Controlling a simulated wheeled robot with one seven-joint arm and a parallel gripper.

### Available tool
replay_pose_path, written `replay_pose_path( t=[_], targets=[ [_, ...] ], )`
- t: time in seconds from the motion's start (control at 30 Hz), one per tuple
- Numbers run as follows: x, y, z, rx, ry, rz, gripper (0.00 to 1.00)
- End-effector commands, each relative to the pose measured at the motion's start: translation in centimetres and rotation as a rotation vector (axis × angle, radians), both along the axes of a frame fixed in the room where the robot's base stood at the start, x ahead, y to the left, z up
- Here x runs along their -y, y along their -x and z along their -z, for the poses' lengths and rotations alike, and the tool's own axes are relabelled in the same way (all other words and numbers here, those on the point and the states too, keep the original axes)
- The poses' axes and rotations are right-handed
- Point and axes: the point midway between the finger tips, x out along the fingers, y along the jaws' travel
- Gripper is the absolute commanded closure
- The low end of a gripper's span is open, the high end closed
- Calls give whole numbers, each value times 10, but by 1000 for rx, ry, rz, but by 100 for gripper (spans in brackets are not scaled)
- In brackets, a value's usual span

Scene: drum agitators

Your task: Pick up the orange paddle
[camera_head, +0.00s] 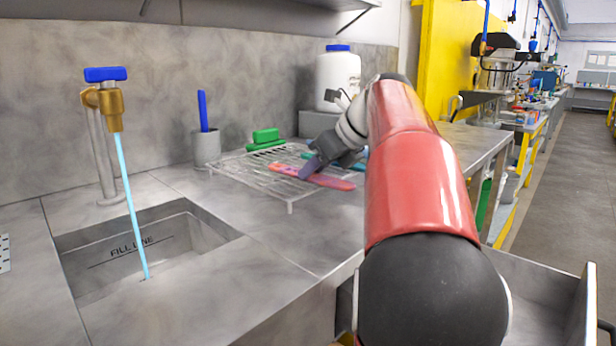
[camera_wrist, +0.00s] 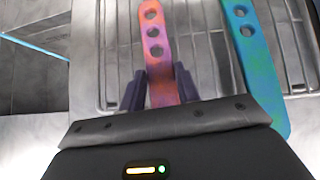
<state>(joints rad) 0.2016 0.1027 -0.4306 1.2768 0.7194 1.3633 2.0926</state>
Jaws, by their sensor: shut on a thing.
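The orange paddle (camera_wrist: 154,30) is a flat strip with several round holes near one end and pink-purple smears over the orange. It lies on or just over the wire rack in the wrist view, and I cannot tell if it is lifted. In the head view the paddle (camera_head: 335,183) shows beside my gripper (camera_head: 312,168). My gripper (camera_wrist: 160,88) is shut on the paddle, one dark finger on each side of it. A teal paddle (camera_wrist: 258,68) with holes and green smears lies to its right, apart from it. Part of the orange paddle is hidden behind my gripper.
The wire rack (camera_head: 250,183) stands on the grey counter. Behind it are a green block (camera_head: 265,137), a grey cup (camera_head: 206,148) with a blue stick, and a white jug (camera_head: 337,80). A sink (camera_head: 190,235) with running tap (camera_head: 108,105) is at left.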

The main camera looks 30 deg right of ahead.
Motion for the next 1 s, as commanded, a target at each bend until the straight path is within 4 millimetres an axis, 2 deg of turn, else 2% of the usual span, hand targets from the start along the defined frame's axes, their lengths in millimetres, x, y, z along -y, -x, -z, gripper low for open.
replay_pose_path(
  t=[0.27, 0.43, 0.8, 1.0],
  targets=[
    [0, 0, -1, 1, 0, 1, 91],
    [1, 0, -12, 3, 1, 1, 91],
    [1, -1, -73, 3, 3, 1, 91],
    [1, -1, -92, 3, 2, 3, 91]
  ],
)
